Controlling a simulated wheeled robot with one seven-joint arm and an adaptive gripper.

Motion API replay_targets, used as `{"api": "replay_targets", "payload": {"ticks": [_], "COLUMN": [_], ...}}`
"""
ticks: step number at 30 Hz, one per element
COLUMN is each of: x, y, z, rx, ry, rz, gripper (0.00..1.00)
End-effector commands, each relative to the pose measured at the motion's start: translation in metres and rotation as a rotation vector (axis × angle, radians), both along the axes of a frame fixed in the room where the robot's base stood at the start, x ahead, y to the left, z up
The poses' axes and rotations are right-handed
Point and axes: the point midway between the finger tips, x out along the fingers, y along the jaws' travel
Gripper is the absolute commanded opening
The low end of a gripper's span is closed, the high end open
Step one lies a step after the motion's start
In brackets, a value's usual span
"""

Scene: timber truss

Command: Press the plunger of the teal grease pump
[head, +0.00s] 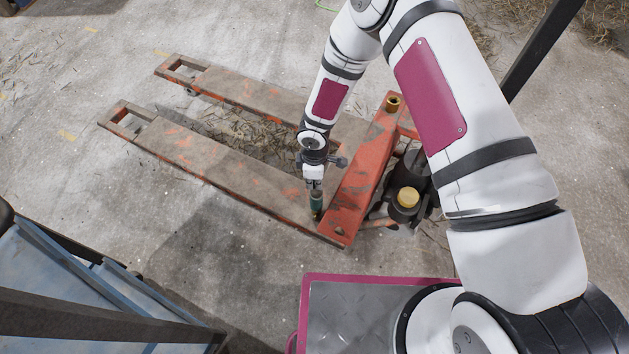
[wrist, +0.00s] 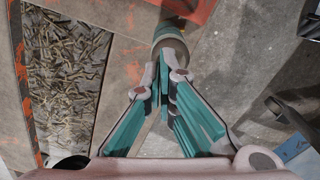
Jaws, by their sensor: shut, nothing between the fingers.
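The teal grease pump (head: 316,203) is a small dark teal cylinder standing upright at the near fork of the pallet jack, close to its red crossbar. My gripper (head: 314,185) points down directly above it, in line with its top. In the wrist view my gripper's fingers (wrist: 165,72) are shut with nothing between them. The pump's round, greyish top part (wrist: 168,32) shows just beyond the fingertips, which overlap it in the picture. The plunger is hidden or too small to make out. I cannot tell whether the fingertips touch it.
The worn orange pallet jack (head: 215,162) lies across the concrete floor, with straw between its forks. Its red crossbar (head: 358,185) and a dark pump unit with a yellow cap (head: 408,197) stand close to the right. Blue metal shelving (head: 45,285) stands at lower left.

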Motion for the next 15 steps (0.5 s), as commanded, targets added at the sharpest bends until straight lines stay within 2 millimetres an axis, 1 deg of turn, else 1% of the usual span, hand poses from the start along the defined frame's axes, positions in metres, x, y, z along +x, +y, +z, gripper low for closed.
{"api": "replay_targets", "payload": {"ticks": [5, 8, 11, 15], "x": [-0.002, -0.002, -0.002, -0.002], "y": [-0.001, -0.001, 0.001, 0.005], "z": [-0.002, 0.002, 0.012, 0.036], "rx": [-0.002, -0.002, -0.002, 0.0], "ry": [0.005, 0.004, 0.003, 0.001], "rz": [0.0, 0.0, 0.001, -0.001], "gripper": [0.0, 0.0, 0.0, 0.0]}}
